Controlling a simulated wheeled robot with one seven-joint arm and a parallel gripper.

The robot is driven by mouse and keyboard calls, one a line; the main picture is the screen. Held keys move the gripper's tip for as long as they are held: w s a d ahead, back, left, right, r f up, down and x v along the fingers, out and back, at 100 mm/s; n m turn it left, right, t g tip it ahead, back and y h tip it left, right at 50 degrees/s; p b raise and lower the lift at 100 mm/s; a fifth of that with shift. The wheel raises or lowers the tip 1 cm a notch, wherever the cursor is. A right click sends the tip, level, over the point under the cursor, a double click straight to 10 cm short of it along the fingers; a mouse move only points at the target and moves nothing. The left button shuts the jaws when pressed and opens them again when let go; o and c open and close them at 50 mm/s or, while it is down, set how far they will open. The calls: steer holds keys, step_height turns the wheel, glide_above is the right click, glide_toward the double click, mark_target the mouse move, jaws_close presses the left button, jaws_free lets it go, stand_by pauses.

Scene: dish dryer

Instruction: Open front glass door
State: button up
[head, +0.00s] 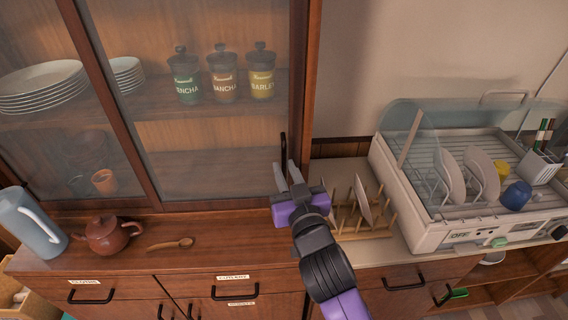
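The glass-fronted cabinet has wood-framed panes. Its right-hand glass door (212,134) spans from a slanted wooden frame on the left to a wooden post on the right, and it looks shut. A dark upright handle (284,150) sits near the right edge of this door. My gripper (286,171) is at the lower end of the handle, its two fingers apart, pointing up at it. Whether the fingers touch the handle or stand around it cannot be told from this view.
A teapot (108,235), a wooden spoon (170,244) and a blue pitcher (30,226) stand on the counter at left. A wooden rack (361,234) with a plate is close right of my gripper. The dish dryer (415,228) is farther right. Jars and plates stand behind the glass.

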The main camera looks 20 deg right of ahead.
steer(key=shift+w+d, duration=0.1)
steer(key=shift+w, duration=0.65)
jaws_close()
stand_by(0.9)
